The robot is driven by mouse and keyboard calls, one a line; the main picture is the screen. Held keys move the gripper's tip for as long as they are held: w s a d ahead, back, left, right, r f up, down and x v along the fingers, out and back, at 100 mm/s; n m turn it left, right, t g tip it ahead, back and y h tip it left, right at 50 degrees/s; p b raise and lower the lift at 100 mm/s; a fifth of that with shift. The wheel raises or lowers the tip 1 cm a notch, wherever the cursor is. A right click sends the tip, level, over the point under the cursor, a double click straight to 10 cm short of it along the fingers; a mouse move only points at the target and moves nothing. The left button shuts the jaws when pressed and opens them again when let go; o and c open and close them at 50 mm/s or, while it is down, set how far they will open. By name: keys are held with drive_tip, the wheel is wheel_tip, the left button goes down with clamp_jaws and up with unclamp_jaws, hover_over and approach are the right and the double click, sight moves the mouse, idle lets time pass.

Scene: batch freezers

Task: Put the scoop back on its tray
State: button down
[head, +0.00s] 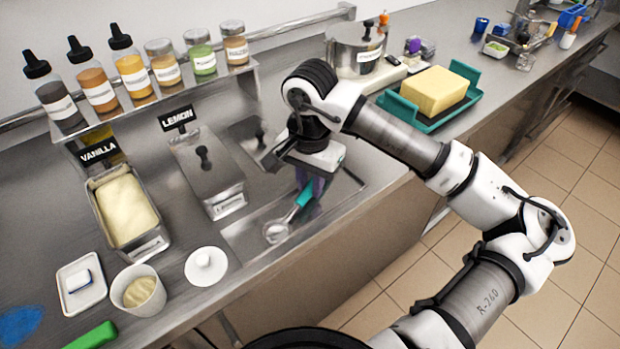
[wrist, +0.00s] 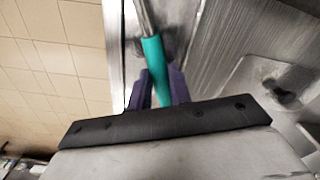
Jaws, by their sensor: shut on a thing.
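The scoop (head: 304,195) has a teal handle and a round metal head. My gripper (head: 312,188) is shut on the teal handle, which also shows between the purple fingers in the wrist view (wrist: 153,62). The scoop's head points toward the front left in the head view. A shallow metal tray (head: 250,219) lies under the scoop and gripper on the steel counter. I cannot tell whether the scoop touches the tray. My gripper and arm hide part of the tray's back. In the wrist view the scoop's head is out of frame.
The lidded LEMON tub (head: 208,172) stands just left of the tray. A butter block (head: 434,91) sits on a teal tray at right. Bottles stand on a shelf behind.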

sight(310, 186)
drive_tip(key=shift+f, duration=0.15)
drive_tip(key=c, duration=1.3)
unclamp_jaws()
drive_tip(key=shift+r, duration=0.2)
drive_tip(key=shift+r, duration=0.2)
wheel_tip(310, 186, up, 12)
drive_tip(key=shift+f+b, duration=0.2)
drive_tip(key=shift+b, duration=0.7)
